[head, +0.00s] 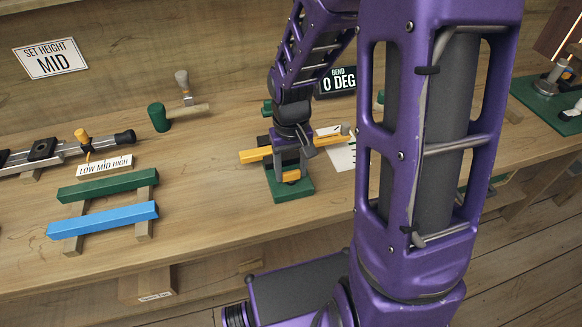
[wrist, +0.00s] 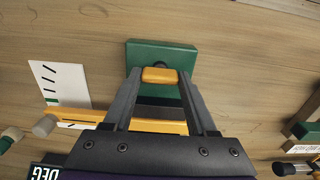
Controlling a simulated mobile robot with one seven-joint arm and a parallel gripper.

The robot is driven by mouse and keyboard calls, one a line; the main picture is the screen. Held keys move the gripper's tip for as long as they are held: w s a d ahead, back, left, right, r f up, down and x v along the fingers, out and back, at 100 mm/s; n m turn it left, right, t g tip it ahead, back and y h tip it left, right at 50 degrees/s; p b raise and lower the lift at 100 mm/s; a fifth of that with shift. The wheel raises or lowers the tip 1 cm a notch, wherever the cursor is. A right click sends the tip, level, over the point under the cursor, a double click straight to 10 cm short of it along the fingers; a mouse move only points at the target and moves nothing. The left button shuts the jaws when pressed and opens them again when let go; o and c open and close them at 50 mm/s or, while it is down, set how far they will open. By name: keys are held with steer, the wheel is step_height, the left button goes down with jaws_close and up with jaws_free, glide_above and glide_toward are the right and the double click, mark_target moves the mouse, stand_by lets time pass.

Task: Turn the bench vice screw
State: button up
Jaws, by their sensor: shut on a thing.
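The bench vice stands on a green base (head: 280,192) near the front edge of the bench; the base also shows in the wrist view (wrist: 178,52). A small yellow handle on the vice screw (wrist: 160,75) sits between my fingertips; it also shows in the head view (head: 291,176). My gripper (wrist: 160,78) is shut on this handle, pointing down at the vice in the head view (head: 290,168). A longer yellow bar (head: 255,155) crosses the vice, and in the wrist view it passes behind my fingers (wrist: 150,126). The vice jaws are mostly hidden by my gripper.
A white card with dark marks (wrist: 60,85) lies beside the vice. A "BEND 0 DEG" sign (head: 337,82) stands behind. Bare bench lies between these and the vice.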

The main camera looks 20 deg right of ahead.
mark_target(291, 171)
steer(key=o, duration=1.4)
steer(key=shift+c, duration=0.2)
step_height(291, 171, up, 18)
steer(key=p, duration=0.3)
steer(key=shift+f, duration=0.25)
steer(key=shift+w, duration=0.1)
